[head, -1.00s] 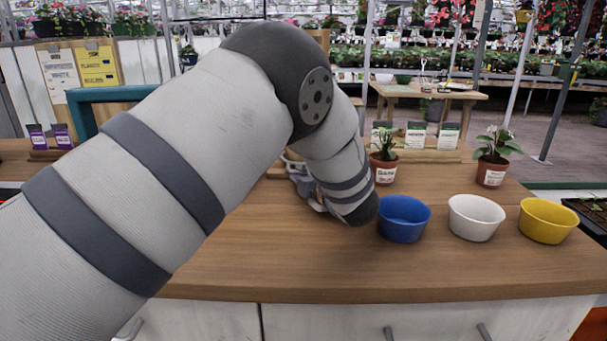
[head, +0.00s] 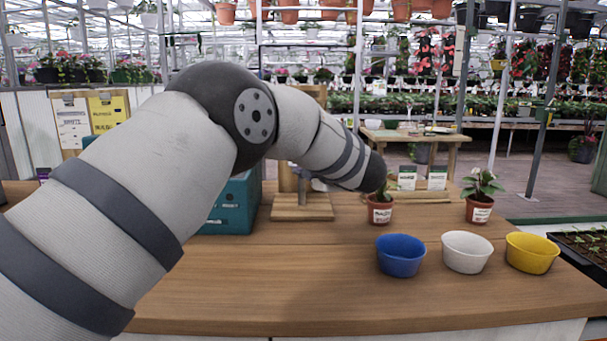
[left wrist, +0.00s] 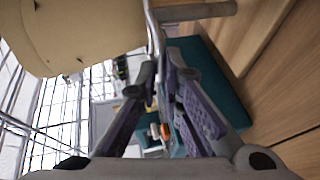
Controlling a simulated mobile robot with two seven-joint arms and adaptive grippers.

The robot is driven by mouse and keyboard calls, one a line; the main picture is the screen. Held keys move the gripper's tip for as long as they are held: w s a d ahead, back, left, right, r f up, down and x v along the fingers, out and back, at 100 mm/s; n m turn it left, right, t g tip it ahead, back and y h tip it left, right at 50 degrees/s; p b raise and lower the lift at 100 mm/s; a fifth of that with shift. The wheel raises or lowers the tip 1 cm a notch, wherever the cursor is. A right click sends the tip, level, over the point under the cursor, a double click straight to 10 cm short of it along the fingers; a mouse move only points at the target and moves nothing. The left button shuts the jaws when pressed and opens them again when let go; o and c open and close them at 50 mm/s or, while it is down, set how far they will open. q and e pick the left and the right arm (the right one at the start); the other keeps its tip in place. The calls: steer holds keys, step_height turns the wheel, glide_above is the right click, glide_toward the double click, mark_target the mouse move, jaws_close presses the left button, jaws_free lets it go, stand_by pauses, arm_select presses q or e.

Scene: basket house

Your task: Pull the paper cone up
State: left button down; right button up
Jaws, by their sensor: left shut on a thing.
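My left arm reaches across the head view from the left, and its wrist hides most of my left gripper. In the left wrist view my left gripper (left wrist: 163,75) has its two purple-padded fingers closed together at the tips on something thin. A large cream, rounded surface (left wrist: 85,30) lies beside the fingertips at upper left and looks like the paper cone. Its full shape is cut off by the picture's edge. In the head view the cone is hidden behind my arm. A wooden stand (head: 302,208) with a square base is below my wrist. My right gripper is out of view.
A teal drawer box (head: 232,208) stands left of the stand. A blue bowl (head: 401,258), a white bowl (head: 466,254) and a yellow bowl (head: 532,254) line the right of the counter (head: 270,285). Two potted plants (head: 380,210) (head: 480,208) stand behind them. The front counter is clear.

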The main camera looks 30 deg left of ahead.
arm_select(q)
steer(key=shift+w+r, duration=0.1)
steer(key=shift+r, duration=0.5)
steer(key=c, duration=2)
jaws_free()
steer(key=shift+w, duration=0.1)
steer(key=shift+f, duration=0.25)
steer(key=v, duration=1.2)
steer(key=shift+f, duration=0.2)
